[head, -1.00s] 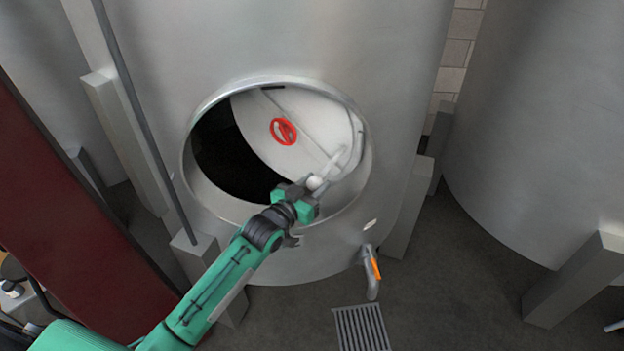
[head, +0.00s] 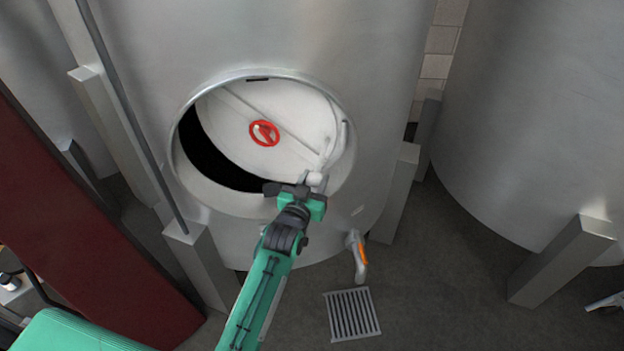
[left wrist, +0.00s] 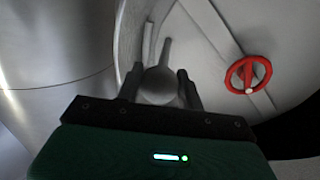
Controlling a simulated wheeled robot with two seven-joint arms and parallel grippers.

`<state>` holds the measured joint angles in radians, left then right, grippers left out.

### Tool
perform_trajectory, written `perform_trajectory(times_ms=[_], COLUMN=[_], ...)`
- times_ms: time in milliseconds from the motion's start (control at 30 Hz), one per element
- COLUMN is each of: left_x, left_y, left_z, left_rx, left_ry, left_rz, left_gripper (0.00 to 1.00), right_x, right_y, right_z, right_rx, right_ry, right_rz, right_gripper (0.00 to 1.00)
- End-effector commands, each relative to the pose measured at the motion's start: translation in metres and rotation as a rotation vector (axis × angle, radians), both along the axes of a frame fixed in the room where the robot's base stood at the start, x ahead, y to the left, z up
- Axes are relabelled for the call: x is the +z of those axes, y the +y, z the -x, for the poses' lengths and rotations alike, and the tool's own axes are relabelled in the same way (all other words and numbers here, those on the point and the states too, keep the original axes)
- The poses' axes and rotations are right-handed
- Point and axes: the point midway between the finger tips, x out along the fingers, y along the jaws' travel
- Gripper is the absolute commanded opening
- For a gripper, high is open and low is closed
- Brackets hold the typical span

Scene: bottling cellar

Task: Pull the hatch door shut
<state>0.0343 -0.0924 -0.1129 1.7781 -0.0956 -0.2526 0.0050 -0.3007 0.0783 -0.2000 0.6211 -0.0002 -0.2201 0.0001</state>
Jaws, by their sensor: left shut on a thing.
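The hatch door (head: 245,110) is a pale round plate with a red handwheel (head: 264,133), set at an angle inside the tank's oval opening. A dark gap (head: 207,160) shows along its left and lower left. My left gripper (head: 310,184) is at the door's lower right, shut on the round white knob of the door's handle. In the left wrist view the knob (left wrist: 158,86) sits between the two fingers, with the red handwheel (left wrist: 248,75) to its right. My right gripper is not in view.
The steel tank (head: 300,40) stands on grey legs (head: 396,195). A tap with an orange lever (head: 362,252) juts out below the opening, above a floor drain grate (head: 352,314). A dark red upright panel (head: 75,215) is at left, another tank (head: 540,120) at right.

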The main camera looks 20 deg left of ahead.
Motion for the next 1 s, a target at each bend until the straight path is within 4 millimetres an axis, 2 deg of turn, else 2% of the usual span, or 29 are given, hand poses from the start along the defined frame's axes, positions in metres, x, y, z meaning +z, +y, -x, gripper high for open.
perform_trajectory(times_ms=[367, 400, 467, 500, 833, 1000], left_x=[0.003, 0.003, 0.003, 0.002, 0.000, -0.002], left_y=[0.000, 0.000, 0.000, 0.000, 0.000, 0.002], left_z=[-0.001, -0.001, -0.001, -0.001, 0.003, 0.023], left_rx=[0.002, 0.002, 0.002, 0.002, 0.002, 0.002], left_ry=[-0.006, -0.006, -0.006, -0.005, -0.002, -0.001], left_rz=[0.001, 0.001, 0.001, 0.000, 0.000, 0.000], left_gripper=[0.00, 0.43, 0.55, 0.58, 0.58, 0.58], right_x=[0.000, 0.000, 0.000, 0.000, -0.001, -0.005], right_y=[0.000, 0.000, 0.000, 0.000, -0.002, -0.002], right_z=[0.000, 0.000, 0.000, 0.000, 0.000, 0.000], right_rx=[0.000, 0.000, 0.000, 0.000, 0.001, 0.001], right_ry=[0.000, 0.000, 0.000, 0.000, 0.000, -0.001], right_rz=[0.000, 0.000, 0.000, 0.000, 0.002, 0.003], right_gripper=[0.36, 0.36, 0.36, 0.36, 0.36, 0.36])
